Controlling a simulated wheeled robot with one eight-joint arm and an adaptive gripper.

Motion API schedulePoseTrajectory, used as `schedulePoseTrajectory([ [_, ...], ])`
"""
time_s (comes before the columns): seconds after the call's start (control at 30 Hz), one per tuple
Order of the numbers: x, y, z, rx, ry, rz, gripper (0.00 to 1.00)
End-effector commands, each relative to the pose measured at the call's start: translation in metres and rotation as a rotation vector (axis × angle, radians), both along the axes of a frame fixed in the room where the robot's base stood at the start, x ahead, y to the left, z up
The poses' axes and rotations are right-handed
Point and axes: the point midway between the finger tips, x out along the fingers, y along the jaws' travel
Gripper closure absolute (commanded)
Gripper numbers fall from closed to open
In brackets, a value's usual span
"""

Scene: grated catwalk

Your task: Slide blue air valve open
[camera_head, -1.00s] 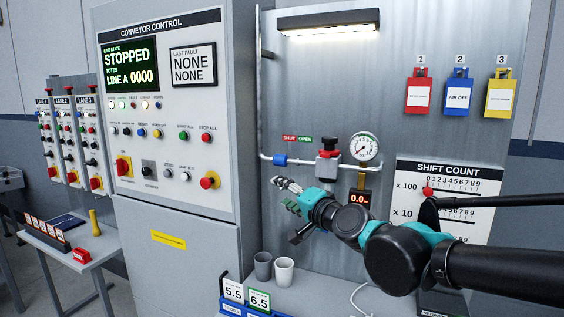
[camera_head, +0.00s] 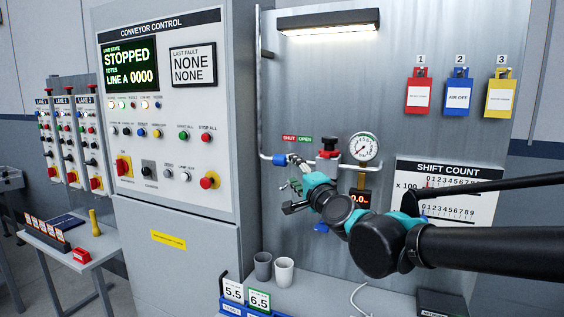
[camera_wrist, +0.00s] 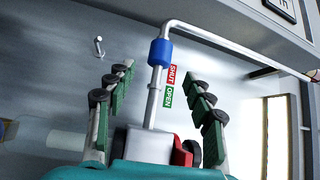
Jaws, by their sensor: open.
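The blue valve sleeve (camera_head: 279,159) sits on the horizontal pipe, at the SHUT end of the red and green SHUT/OPEN label (camera_head: 297,138). My gripper (camera_head: 291,184) is open in front of the pipe, with its upper finger near the sleeve's right side. In the wrist view the sleeve (camera_wrist: 160,53) lies beyond the fingertips, beside the SHUT part of the label (camera_wrist: 171,85). There the two green fingers of my gripper (camera_wrist: 163,80) stand apart on either side of the pipe, apparently not touching the sleeve. The gap in depth is hard to judge.
A red-knobbed valve (camera_head: 329,146) and a pressure gauge (camera_head: 364,147) stand to the right on the same pipe. The conveyor control cabinet (camera_head: 167,120) is close on the left. Two cups (camera_head: 283,271) stand below on the ledge.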

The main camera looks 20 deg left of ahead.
Motion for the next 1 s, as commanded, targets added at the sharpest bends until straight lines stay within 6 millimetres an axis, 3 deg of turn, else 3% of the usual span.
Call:
schedulePoseTrajectory([
  [0.5, 0.059, 0.051, 0.008, -0.001, -0.001, 0.0, 0.47],
  [1.0, 0.069, 0.06, 0.01, -0.001, -0.001, 0.0, 0.47],
])
